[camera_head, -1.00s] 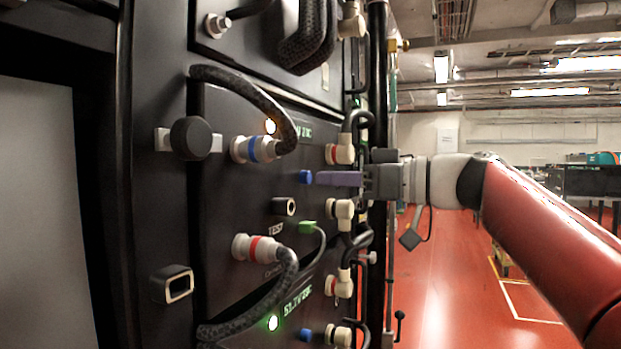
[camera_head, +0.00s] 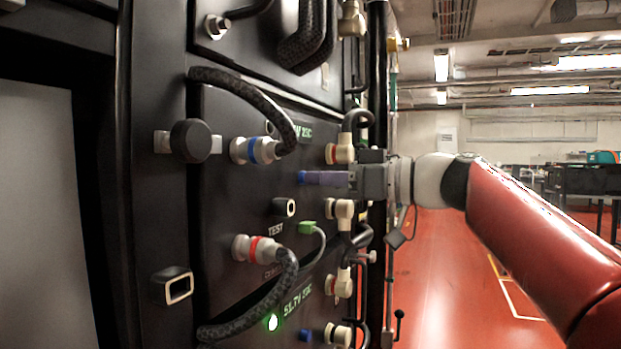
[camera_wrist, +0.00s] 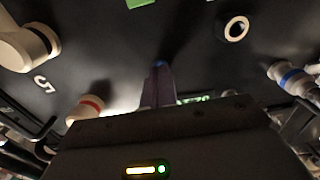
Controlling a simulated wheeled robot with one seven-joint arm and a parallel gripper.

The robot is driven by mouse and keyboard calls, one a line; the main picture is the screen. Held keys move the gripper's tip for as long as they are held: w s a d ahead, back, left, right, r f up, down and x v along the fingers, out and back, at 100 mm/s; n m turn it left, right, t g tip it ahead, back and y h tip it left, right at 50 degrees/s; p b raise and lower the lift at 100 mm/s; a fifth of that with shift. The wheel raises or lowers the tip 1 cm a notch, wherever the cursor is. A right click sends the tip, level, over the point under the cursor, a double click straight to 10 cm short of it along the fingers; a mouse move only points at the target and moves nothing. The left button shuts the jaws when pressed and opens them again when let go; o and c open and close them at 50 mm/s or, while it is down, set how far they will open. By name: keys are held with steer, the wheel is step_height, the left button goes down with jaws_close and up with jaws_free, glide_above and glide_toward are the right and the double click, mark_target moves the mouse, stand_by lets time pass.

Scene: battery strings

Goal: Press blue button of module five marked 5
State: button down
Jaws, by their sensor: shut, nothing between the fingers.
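The blue button (camera_head: 301,177) sits on the dark front of the upper module (camera_head: 240,188). The closed fingertips of my gripper (camera_head: 312,178) meet it from the right and appear to touch it. In the wrist view only a small blue edge of the button (camera_wrist: 159,63) shows beyond my gripper's tips (camera_wrist: 159,72); the rest is hidden. A white 5 mark (camera_wrist: 44,84) is on the panel at the left in the wrist view. The lamp at the module's upper part (camera_head: 270,128) looks dark.
A lower module with a lit green lamp (camera_head: 272,322) has another blue button (camera_head: 305,335).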

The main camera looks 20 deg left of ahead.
steer(key=d+b, duration=0.3)
steer(key=d, duration=0.5)
steer(key=shift+s, duration=0.35)
steer(key=shift+a, duration=0.1)
stand_by(0.4)
steer(key=s+d+f+m+t+h, duration=0.2)
steer(key=f+m+h, duration=0.2)
steer(key=f, duration=0.4)
steer(key=s+d+f+m+t+h, duration=0.1)
steer(key=f+m+t+h, duration=0.1)
steer(key=f+m+h, duration=0.45)
steer(key=s+d+f+m+h, duration=0.2)
steer(key=s+d+f, duration=0.3)
steer(key=d+f, duration=0.2)
steer(key=s+d+f+m+h+p, duration=0.1)
steer(key=s+d+f+m+h, duration=0.1)
steer(key=s+d+f, duration=0.4)
steer(key=s+d+f+m+h+p, duration=0.1)
steer(key=s+d+f, duration=0.5)
steer(key=f, duration=0.9)
steer(key=shift+d+m+h, duration=0.85)
steer(key=shift+d+h, duration=0.25)
steer(key=shift+h, duration=0.15)
